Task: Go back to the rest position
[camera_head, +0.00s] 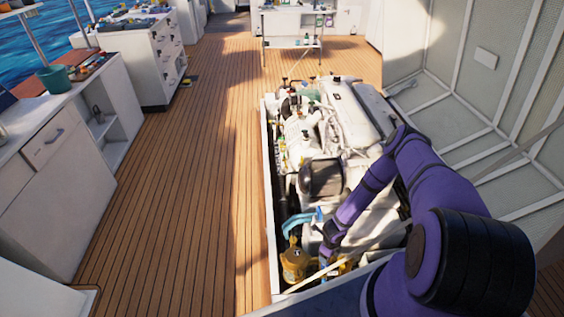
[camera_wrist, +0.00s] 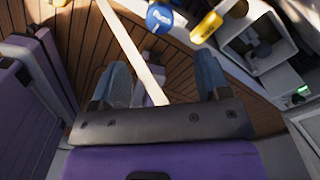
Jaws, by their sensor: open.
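My purple arm (camera_head: 358,200) reaches down over the open engine hatch, its end low at the front of the engine (camera_head: 335,125). My gripper (camera_wrist: 164,72) is open in the wrist view, its two blue-grey fingers set well apart. No object is held. A pale bar (camera_wrist: 130,45) runs through the view between the fingers; I cannot tell how near it is. In the head view the fingertips are too small to make out among the engine parts.
A blue round cap (camera_wrist: 159,18) and a yellow part (camera_wrist: 206,27) lie past the fingers. The raised hatch lid (camera_head: 490,85) stands at right. A yellow-brown canister (camera_head: 294,262) is in the hatch's front corner. Wooden deck (camera_head: 190,200) is clear left, beside white cabinets (camera_head: 60,180).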

